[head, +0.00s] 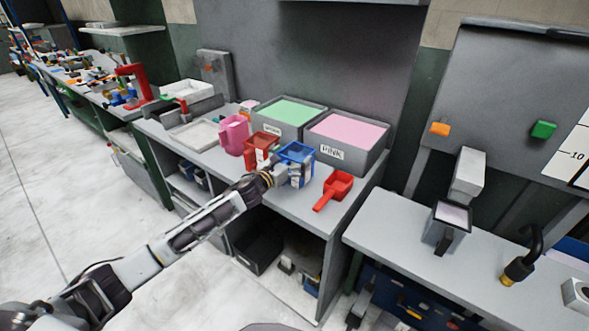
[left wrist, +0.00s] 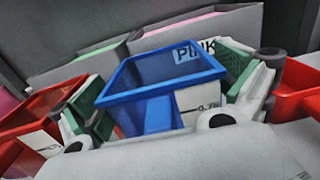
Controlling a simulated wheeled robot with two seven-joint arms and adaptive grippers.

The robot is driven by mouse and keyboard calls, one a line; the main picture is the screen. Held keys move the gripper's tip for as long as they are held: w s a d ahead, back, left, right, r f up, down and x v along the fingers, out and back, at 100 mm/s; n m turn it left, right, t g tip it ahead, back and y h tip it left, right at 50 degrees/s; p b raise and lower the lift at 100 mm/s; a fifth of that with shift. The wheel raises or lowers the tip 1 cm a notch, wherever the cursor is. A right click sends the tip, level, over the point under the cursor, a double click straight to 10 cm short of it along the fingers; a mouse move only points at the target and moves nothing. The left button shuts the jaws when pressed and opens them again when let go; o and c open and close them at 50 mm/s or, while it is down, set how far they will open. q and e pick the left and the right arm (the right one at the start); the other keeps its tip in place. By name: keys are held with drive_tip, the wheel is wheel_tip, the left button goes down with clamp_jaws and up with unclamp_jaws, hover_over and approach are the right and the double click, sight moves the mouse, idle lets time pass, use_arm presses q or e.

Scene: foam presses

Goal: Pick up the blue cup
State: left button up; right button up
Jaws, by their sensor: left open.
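The blue cup (head: 296,153) is a square, open-topped cup standing on the grey workbench (head: 292,205), in front of the bin marked PINK. My left gripper (head: 286,175) is at the cup's near side. In the left wrist view the blue cup (left wrist: 160,85) fills the middle, with a white label marked 0.75 on it. The open fingers of my left gripper (left wrist: 165,105) stand on both sides of the cup, green pads facing it. Whether the pads touch the cup I cannot tell. My right gripper is not in view.
A red cup (head: 262,147) stands close left of the blue cup, and a red scoop (head: 335,188) lies to its right. A pink jug (head: 234,135) is farther left. Bins of green (head: 290,112) and pink (head: 348,132) material stand behind.

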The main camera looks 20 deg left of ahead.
use_arm(q)
drive_tip(key=shift+c, duration=0.4)
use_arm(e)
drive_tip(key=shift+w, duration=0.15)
use_arm(q)
drive_tip(key=c, duration=1)
drive_tip(key=shift+c, duration=0.2)
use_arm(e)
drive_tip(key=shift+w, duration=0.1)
use_arm(q)
drive_tip(key=shift+r, duration=0.1)
wheel_tip(320, 180, up, 10)
drive_tip(key=p, duration=0.2)
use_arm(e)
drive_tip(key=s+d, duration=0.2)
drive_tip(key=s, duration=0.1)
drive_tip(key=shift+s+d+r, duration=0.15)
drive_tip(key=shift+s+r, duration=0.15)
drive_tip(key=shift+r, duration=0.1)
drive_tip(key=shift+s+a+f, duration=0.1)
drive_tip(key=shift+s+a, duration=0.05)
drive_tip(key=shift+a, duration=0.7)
